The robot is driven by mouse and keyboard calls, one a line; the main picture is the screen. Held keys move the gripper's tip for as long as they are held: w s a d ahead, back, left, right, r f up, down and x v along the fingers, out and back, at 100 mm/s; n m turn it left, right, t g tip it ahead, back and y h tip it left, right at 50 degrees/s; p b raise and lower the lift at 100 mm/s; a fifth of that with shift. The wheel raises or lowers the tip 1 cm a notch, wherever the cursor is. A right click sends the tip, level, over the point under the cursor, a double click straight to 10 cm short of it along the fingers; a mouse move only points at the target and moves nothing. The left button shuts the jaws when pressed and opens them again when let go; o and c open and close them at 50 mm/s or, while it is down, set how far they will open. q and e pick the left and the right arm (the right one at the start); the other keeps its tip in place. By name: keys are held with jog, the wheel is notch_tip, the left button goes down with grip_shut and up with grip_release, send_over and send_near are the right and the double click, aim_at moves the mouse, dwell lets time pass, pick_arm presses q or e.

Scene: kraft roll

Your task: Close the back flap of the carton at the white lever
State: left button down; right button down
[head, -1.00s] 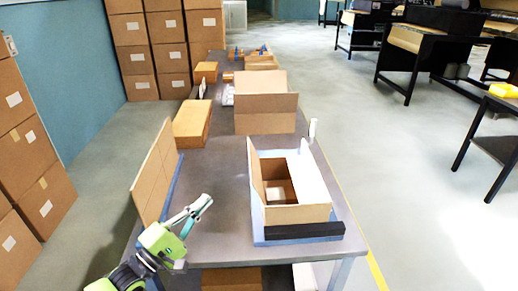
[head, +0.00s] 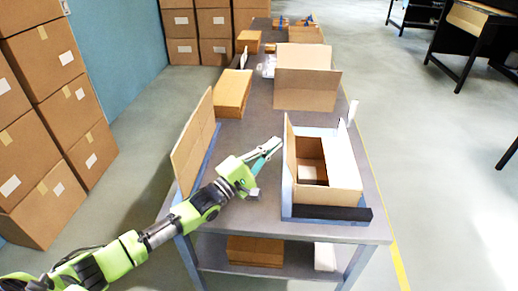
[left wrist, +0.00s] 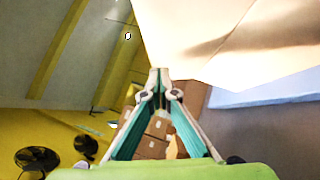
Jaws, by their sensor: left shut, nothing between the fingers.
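I cannot tell the back flap's state. My left gripper (head: 277,144) is shut and empty, just left of the upright flap; contact cannot be told. In the left wrist view the shut fingertips (left wrist: 159,72) are below a pale cardboard panel (left wrist: 230,25). My right gripper is out of view.
A black bar (head: 330,213) lies along the carton's front. An upright cardboard panel (head: 194,145) stands at the table's left edge. Another open carton (head: 306,90) and a closed box (head: 233,93) are farther back. Bare table (head: 240,150) lies between.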

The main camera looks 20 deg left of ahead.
pick_arm(q)
jog(key=shift+w+d+r, duration=0.15)
jog(key=shift+d+r, duration=0.1)
jog(key=shift+d, duration=0.3)
